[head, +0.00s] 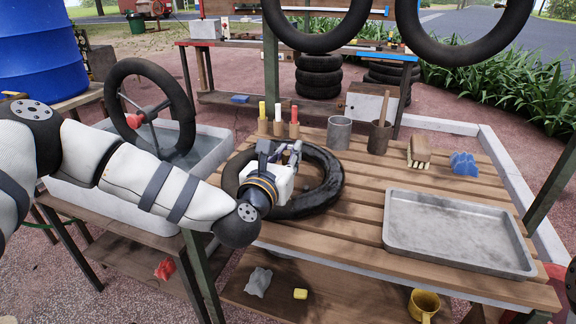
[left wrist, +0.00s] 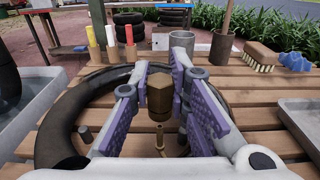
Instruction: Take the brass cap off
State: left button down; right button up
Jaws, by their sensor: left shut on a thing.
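The brass cap (left wrist: 160,97) has a hexagonal top and stands upright between the purple finger pads of my left gripper (left wrist: 161,82) in the left wrist view. The gripper is shut on it. Below the cap is a thin brass stem (left wrist: 160,141); I cannot tell whether the two touch. In the head view my left gripper (head: 287,152) is over the black inner tube (head: 325,185) on the slatted bench, and the cap is hidden there. The tube also shows in the left wrist view (left wrist: 63,122). My right gripper is not in view.
A grey metal tray (head: 460,235) lies on the bench's right side. Behind the tube stand several coloured sticks (head: 278,120), a grey cup (head: 339,132) and a brush (head: 418,150). A water tub (head: 120,195) with a wheel is at left. Tubes hang overhead.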

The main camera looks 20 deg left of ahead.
pick_arm(q)
jog(key=s+d+r+p, duration=0.1)
jog(key=s+r+p, duration=0.1)
jog(key=s+r, duration=1.1)
jog(key=shift+s+d+r, duration=0.15)
jog(key=shift+s+r, duration=0.05)
jog(key=shift+r, duration=0.45)
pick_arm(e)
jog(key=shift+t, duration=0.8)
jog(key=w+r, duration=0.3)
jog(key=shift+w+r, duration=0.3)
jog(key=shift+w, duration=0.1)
pick_arm(q)
jog(key=shift+f, duration=0.1)
